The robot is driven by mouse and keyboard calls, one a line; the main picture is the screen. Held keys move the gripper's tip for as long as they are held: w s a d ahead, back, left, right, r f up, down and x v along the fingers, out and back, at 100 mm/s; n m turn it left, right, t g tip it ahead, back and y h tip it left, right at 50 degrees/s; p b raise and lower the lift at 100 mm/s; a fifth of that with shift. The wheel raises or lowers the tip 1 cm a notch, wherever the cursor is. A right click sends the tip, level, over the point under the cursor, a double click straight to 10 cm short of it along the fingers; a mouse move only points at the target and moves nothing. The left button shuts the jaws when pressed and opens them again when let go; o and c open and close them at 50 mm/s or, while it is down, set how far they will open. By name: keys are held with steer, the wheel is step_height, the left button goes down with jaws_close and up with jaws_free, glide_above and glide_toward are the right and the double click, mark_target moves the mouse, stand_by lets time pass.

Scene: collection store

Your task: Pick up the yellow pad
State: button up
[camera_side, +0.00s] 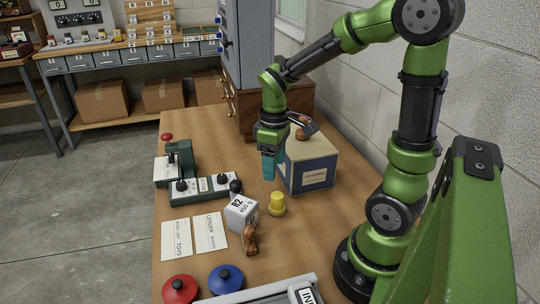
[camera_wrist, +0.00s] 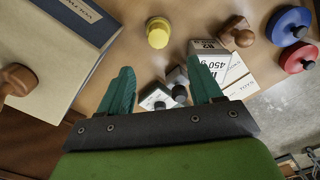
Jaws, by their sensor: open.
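The yellow pad (camera_side: 277,204) is a small yellow piece with a knob, standing on the wooden table (camera_side: 202,132) in front of the blue and cream box. In the wrist view the yellow pad (camera_wrist: 158,32) lies beyond my fingertips, near the top centre. My gripper (camera_side: 269,176) is above the table, beside the box and behind the pad in the side view. In the wrist view my gripper (camera_wrist: 162,82) shows two teal fingers apart with nothing held between them.
The box (camera_side: 308,165) stands right of my gripper. Red (camera_side: 180,289) and blue (camera_side: 226,279) knobbed discs lie near the front. A green control unit (camera_side: 204,189) stands at left.

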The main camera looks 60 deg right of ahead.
glide_above(276, 195)
steer(key=f, duration=0.5)
steer(key=shift+w+f, duration=0.25)
steer(key=shift+w, duration=0.05)
steer(key=shift+s+d+f, duration=0.1)
steer(key=shift+s+f, duration=0.05)
steer(key=shift+f, duration=1.2)
steer(key=shift+s+f, duration=0.15)
steer(key=shift+f, duration=1.2)
steer(key=shift+c, duration=0.2)
steer(key=c, duration=1.1)
